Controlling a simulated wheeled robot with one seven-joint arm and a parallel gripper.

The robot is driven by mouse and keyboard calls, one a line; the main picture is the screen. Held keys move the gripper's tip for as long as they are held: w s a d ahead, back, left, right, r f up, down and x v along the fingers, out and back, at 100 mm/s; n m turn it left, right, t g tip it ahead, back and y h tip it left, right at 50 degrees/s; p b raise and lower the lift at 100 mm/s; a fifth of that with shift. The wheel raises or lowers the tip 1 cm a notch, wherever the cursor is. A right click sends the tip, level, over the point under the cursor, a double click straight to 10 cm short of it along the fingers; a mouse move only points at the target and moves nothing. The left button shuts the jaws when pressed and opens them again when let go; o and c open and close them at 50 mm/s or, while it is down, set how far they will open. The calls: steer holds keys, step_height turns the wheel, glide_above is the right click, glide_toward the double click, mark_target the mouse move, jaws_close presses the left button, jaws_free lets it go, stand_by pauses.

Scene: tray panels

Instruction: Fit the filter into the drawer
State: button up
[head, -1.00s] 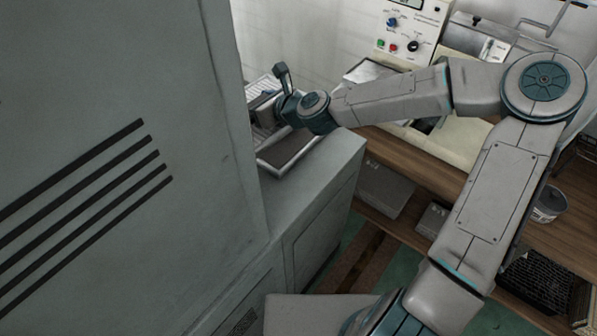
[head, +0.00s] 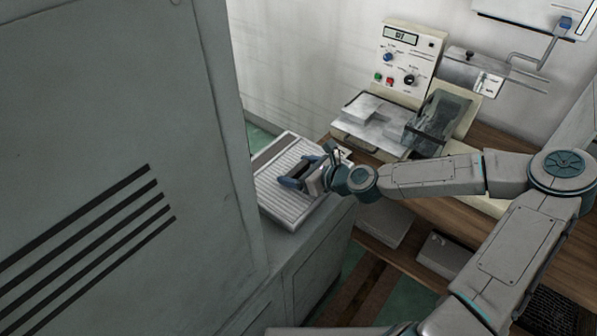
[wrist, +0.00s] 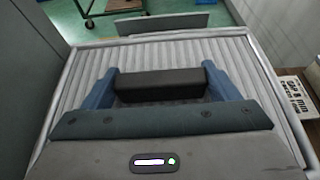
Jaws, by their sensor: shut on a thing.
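The filter (head: 288,199) is a pale pleated panel at the top of the grey cabinet. In the wrist view its pleats and light frame (wrist: 262,60) fill the middle. My gripper (head: 308,178) is over it, its blue fingers shut on a dark grip bar (wrist: 165,85) above the pleats. A dark strip (head: 274,150) shows beyond the filter's far end, and seems to be the bed of the open drawer. The filter lies over most of that light-rimmed drawer. I cannot tell whether it is fully seated, as my gripper hides part of it.
A tall grey cabinet wall (head: 110,130) stands close on the left. A cream machine with a control panel (head: 408,62) and a metal tray (head: 372,118) stands at the back right on a wooden bench (head: 490,232). A sign (wrist: 297,95) stands right of the filter.

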steer(key=shift+f, duration=0.65)
